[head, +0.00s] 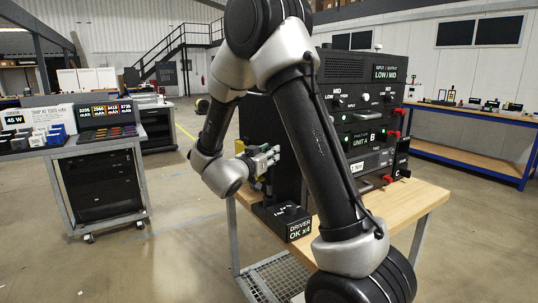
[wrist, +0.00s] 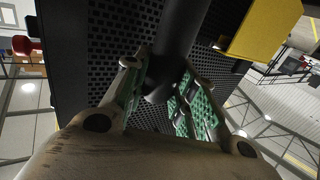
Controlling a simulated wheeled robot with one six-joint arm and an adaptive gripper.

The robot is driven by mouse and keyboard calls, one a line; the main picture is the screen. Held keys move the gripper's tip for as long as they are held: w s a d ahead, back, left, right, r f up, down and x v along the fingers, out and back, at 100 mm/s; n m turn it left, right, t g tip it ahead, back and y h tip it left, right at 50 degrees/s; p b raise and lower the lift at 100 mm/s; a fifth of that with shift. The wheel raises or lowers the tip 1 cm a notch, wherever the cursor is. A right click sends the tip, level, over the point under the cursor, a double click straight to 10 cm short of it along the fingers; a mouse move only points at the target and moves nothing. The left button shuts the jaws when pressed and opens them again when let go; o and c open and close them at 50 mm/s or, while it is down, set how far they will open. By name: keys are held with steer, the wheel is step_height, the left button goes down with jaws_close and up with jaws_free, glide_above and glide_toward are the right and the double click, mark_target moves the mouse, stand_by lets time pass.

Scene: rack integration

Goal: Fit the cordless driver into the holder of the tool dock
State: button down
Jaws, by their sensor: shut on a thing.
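My gripper (head: 262,160) is beside the left side of the rack, above the tool dock (head: 296,226), a low black unit labelled "DRIVER OK x4" on the bench. In the wrist view, the green-padded fingers of my gripper (wrist: 160,88) are closed around a dark cylindrical part that I take for the cordless driver (wrist: 176,45). The dock's holder cannot be made out clearly, and my arm crosses in front of part of the bench.
The black equipment rack (head: 360,110) with red handles stands on the wooden bench (head: 415,205). In the wrist view, a dark perforated panel (wrist: 85,50) lies close behind the fingers, with a yellow block (wrist: 262,28) at upper right. A cart (head: 100,185) stands left across open floor.

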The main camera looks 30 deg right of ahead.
glide_above(269, 184)
steer(key=w, duration=0.1)
steer(key=shift+d+f, duration=0.15)
steer(key=shift+f, duration=1.05)
steer(key=shift+d+f, duration=0.15)
steer(key=shift+f, duration=1.05)
steer(key=c, duration=1.1)
jaws_free()
steer(key=shift+a, duration=0.1)
steer(key=v, duration=1.2)
